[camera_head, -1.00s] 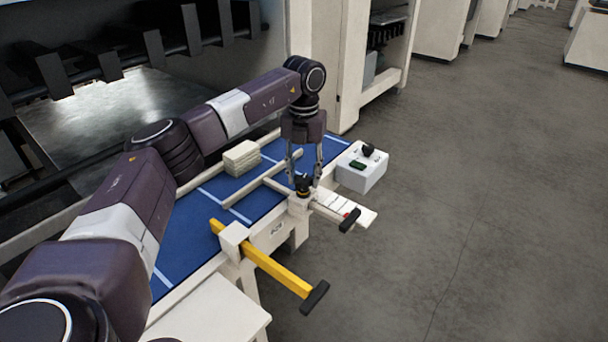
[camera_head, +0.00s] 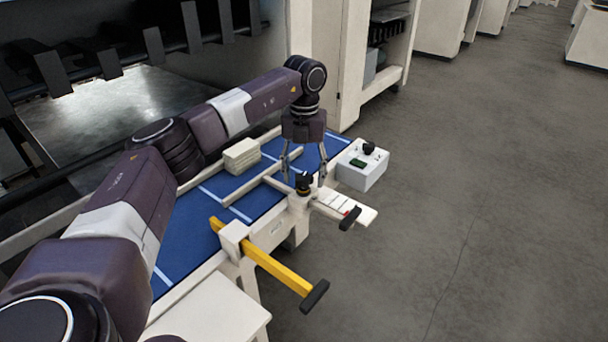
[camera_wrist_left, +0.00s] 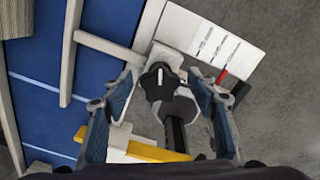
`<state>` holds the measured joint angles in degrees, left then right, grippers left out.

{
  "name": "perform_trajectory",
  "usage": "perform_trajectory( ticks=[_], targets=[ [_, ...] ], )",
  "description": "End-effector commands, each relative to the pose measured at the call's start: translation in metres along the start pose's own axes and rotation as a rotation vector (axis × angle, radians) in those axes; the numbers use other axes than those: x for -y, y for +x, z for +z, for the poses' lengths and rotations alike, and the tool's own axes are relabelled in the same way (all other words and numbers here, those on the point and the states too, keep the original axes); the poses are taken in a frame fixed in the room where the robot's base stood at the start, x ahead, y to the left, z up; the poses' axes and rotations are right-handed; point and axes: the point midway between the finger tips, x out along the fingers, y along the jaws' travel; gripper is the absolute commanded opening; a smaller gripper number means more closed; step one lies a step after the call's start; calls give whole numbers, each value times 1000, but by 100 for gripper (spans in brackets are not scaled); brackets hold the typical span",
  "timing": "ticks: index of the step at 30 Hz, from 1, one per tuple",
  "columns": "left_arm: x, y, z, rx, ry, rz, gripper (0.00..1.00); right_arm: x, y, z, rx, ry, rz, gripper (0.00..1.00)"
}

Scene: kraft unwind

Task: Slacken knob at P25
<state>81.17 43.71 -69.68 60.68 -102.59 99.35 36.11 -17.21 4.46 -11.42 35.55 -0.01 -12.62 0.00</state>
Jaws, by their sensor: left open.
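A black knob (camera_head: 303,182) sits on a cream block at the front edge of the blue table; it also shows in the left wrist view (camera_wrist_left: 159,78). My left gripper (camera_head: 305,180) points down over the knob. Its fingers are spread wide, one on each side of the knob, and apart from it. In the left wrist view the knob lies between the two blue-grey fingertips (camera_wrist_left: 160,95), slightly beyond them. The label P25 cannot be read on the knob or block. My right gripper is in neither view.
A yellow bar (camera_head: 275,268) with a black end sticks out left of the knob. A white scale plate (camera_head: 348,208) lies to its right. A white control box (camera_head: 362,172) stands at the table's right corner.

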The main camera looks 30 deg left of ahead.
Motion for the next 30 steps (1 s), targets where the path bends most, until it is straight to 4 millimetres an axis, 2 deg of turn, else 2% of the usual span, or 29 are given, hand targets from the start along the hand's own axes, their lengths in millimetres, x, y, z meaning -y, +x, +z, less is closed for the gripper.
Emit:
perform_trajectory(
  ticks=[4, 7, 15, 21, 30],
  targets=[
    [0, -6, 1, 3, 0, -1, 53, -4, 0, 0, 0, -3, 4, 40],
    [0, -18, 2, 5, -1, -3, 53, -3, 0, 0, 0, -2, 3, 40],
    [1, -76, 2, 4, -1, -3, 53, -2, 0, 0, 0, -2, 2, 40],
    [1, -108, 2, 2, 1, -2, 53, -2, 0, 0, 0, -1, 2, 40],
    [0, -120, 1, -1, 0, 0, 53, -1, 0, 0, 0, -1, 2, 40]
  ],
)
